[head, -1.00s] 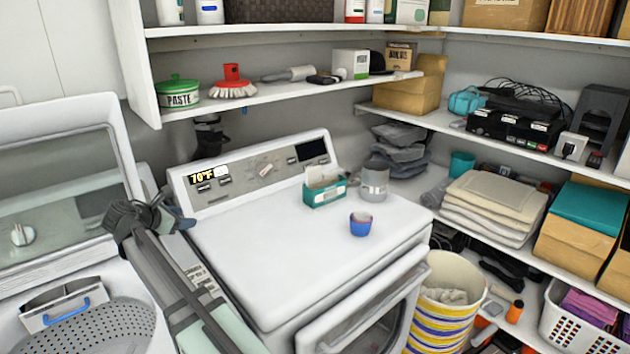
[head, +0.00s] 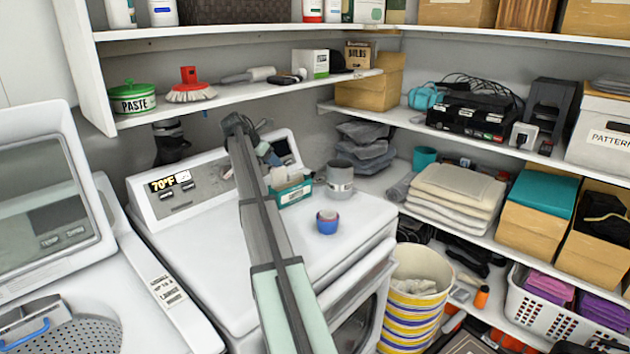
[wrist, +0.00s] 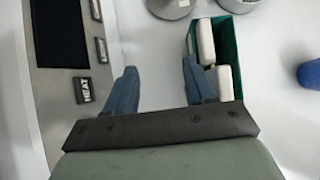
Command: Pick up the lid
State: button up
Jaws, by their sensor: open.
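A grey round piece with a small dark knob, which looks like the lid (wrist: 170,9), lies on the white dryer top at the upper edge of the wrist view, partly cut off. A grey canister (head: 340,180) stands close to it. It also shows at the wrist view's top edge (wrist: 238,4). In the head view I cannot clearly make out the lid. My gripper (wrist: 160,88) is open, with nothing between its blue fingers. In the head view my gripper (head: 268,154) is above the back of the dryer. Its right finger appears close to the green box.
The green box (wrist: 219,65) with white pieces stands beside the lid. A shelf (head: 250,93) runs above. The dryer's front top is clear.

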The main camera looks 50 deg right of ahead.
aim_at(313, 172)
jog(key=s+d+m+y, duration=0.1)
jog(key=d, duration=0.3)
jog(key=s+d+f+y, duration=0.1)
jog(key=d, duration=0.4)
jog(key=s+d+m+y, duration=0.1)
jog(key=d, duration=0.4)
jog(key=shift+s+f+m+y, duration=0.1)
jog(key=shift+f+m+y, duration=0.2)
jog(key=shift+f, duration=0.1)
jog(key=shift+x, duration=3.3)
grip_shut()
